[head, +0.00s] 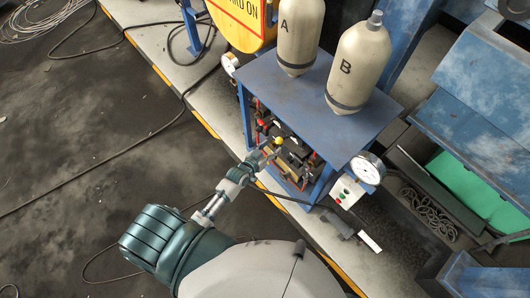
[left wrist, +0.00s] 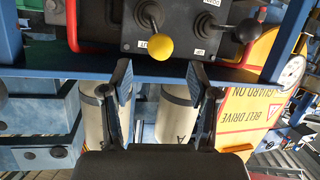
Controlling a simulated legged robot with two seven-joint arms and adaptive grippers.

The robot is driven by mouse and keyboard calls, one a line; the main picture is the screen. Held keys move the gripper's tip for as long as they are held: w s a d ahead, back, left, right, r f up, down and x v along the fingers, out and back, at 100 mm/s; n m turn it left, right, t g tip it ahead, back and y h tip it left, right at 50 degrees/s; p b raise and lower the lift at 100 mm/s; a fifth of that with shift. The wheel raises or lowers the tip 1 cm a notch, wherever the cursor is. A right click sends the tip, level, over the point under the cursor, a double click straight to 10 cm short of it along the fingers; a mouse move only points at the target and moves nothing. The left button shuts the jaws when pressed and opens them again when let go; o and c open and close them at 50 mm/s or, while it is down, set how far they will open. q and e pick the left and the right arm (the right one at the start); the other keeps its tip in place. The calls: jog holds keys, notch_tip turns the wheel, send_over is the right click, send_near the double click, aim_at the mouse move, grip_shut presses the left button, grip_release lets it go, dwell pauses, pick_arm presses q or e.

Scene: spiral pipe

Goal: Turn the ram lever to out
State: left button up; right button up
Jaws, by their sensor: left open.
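A lever with a yellow ball knob (left wrist: 159,47) stands on a dark control box (left wrist: 185,38) inside the blue frame. A second lever with a black knob (left wrist: 247,30) is to its right in the left wrist view. Small white labels sit by both levers; I cannot read them surely. The yellow knob also shows in the head view (head: 278,140). My left gripper (left wrist: 160,80) is open and empty, its fingers pointing at the yellow knob, which lies just beyond and between the fingertips. In the head view my left gripper (head: 264,154) is at the frame's front opening.
A blue top plate (head: 300,90) above the levers carries tanks A (head: 301,30) and B (head: 358,70). A red bar (left wrist: 72,25) runs beside the control box. A gauge (head: 367,168) and button box (head: 346,190) stand at the right corner. The floor at left is mostly open, with cables.

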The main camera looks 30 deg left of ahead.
pick_arm(q)
jog(key=v, duration=0.5)
jog(key=shift+a+f, duration=0.1)
jog(key=shift+a, duration=0.15)
jog(key=shift+d, duration=0.2)
jog(key=s+a+f+g+y+b, duration=0.15)
jog(key=s+f, duration=0.25)
jog(key=f, duration=0.5)
jog(key=s+f+g, duration=0.2)
jog(key=s+f, duration=0.3)
jog(key=f, duration=0.4)
jog(key=s+f+g, duration=0.2)
jog(key=s+f, duration=0.2)
jog(key=f, duration=0.6)
jog(key=s+f+g, duration=0.2)
jog(key=s+f, duration=0.3)
jog(key=s, duration=0.5)
jog(key=s+f+m+g+y+b, duration=0.1)
jog(key=s+f+g, duration=0.2)
jog(key=s+f, duration=0.3)
jog(key=s+f+g+b, duration=0.1)
jog(key=s+f, duration=0.5)
jog(key=s, duration=0.8)
jog(key=shift+f+g, duration=0.25)
jog(key=shift+g, duration=0.5)
